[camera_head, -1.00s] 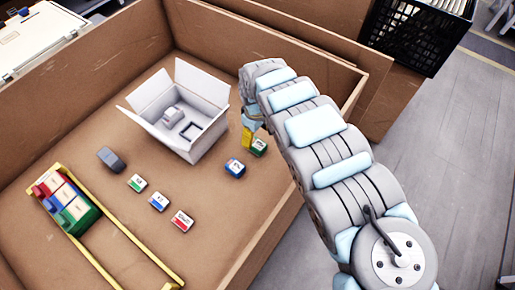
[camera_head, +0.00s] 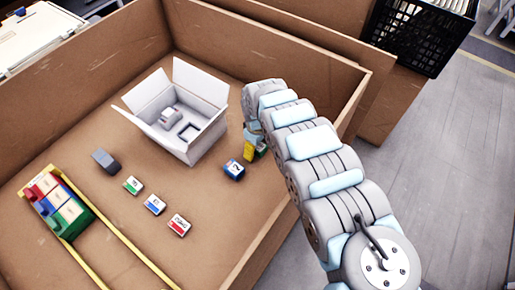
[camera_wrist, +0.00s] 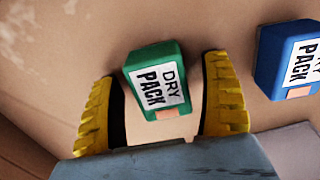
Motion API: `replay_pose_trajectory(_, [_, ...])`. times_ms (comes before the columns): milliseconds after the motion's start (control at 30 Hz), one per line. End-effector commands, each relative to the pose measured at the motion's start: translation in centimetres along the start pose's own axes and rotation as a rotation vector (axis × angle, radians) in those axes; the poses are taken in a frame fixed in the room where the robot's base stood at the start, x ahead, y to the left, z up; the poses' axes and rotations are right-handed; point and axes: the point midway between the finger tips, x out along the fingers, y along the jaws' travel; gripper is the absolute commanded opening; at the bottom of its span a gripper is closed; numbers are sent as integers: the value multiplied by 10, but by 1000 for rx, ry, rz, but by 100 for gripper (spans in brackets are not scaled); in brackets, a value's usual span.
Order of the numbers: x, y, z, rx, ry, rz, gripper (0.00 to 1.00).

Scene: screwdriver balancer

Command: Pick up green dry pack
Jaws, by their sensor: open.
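The green dry pack (camera_wrist: 157,82) lies on the brown bin floor, its white "DRY PACK" label facing up in the wrist view. My gripper (camera_wrist: 162,85) is open, with one yellow finger on each side of the pack and a visible gap to each. In the head view the green dry pack (camera_head: 262,151) is mostly hidden behind my gripper (camera_head: 249,152). The blue dry pack (camera_wrist: 290,60) lies to the right in the wrist view; in the head view it (camera_head: 234,170) sits left of my gripper.
An open white box (camera_head: 160,128) stands left of my gripper. Small green (camera_head: 133,185), blue (camera_head: 155,204) and red (camera_head: 179,225) labelled blocks and a grey block (camera_head: 106,160) lie on the floor. Yellow rails hold coloured bins (camera_head: 58,207). The cardboard wall (camera_head: 335,125) is close behind my arm.

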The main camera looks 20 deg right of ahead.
Motion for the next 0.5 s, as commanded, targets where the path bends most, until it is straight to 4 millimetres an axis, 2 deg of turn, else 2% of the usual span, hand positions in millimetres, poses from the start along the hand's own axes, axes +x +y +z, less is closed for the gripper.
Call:
replay_pose_trajectory(33, [0, 0, 0, 0, 0, 0, 78])
replay_pose_trajectory(267, [0, 0, 0, 0, 0, -1, 12])
replay_pose_trajectory(300, [0, 0, 0, 0, 0, -1, 10])
replay_pose_trajectory(500, [0, -1, 0, 0, 0, -1, 10])
